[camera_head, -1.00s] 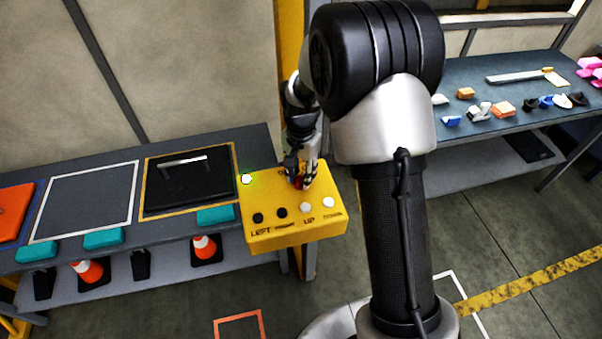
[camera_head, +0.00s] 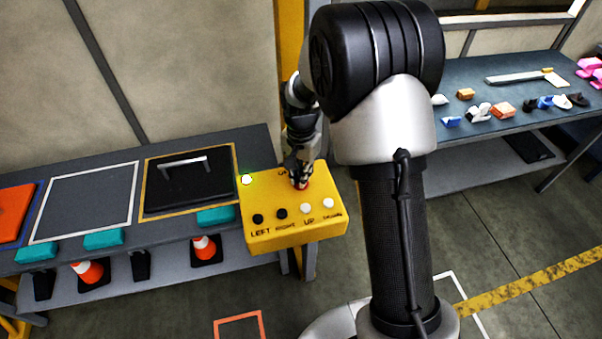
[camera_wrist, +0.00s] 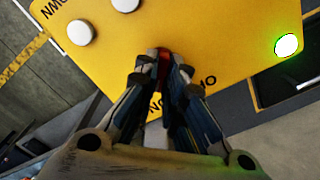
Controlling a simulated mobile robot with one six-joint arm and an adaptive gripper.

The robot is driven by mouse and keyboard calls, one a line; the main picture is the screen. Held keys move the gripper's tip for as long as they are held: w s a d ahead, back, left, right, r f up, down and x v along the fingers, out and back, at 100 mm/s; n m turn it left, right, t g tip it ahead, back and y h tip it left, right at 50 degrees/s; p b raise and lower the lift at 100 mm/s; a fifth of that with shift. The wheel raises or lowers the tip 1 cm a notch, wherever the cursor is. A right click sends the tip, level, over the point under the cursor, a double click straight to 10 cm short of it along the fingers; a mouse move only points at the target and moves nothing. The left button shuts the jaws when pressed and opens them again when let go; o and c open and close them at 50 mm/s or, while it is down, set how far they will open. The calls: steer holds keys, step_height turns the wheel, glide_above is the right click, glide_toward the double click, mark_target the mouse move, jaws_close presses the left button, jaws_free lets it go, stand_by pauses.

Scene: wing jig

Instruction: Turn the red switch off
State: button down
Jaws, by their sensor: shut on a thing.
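The red switch (camera_head: 301,186) is on the top of the yellow control box (camera_head: 262,205), near its back edge. My gripper (camera_head: 299,180) is right at it from above and hides most of it. In the wrist view a bit of the red switch (camera_wrist: 163,58) shows between the fingertips of my gripper (camera_wrist: 163,62), which are closed in on it. Lettering beside it is partly hidden; "NO" or "ON" shows in the wrist view. A round lamp (camera_head: 246,180) at the box's back left corner glows green; it also shows in the wrist view (camera_wrist: 286,45).
Two black buttons (camera_head: 269,216) and two white buttons (camera_head: 317,206) line the box's front edge. A bench with a black handled plate (camera_head: 188,184) and teal blocks (camera_head: 103,239) stands to the left. A blue-grey table (camera_head: 520,75) with small parts stands at the back right.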

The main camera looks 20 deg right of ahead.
steer(key=shift+n, duration=0.3)
steer(key=n, duration=0.3)
steer(key=shift+n+p, duration=0.3)
steer(key=shift+n, duration=0.1)
steer(key=n, duration=0.4)
steer(key=shift+n, duration=0.3)
steer(key=n, duration=0.4)
steer(key=shift+p, duration=0.4)
steer(key=n, duration=0.4)
steer(key=shift+n, duration=0.3)
steer(key=c, duration=1.7)
jaws_free()
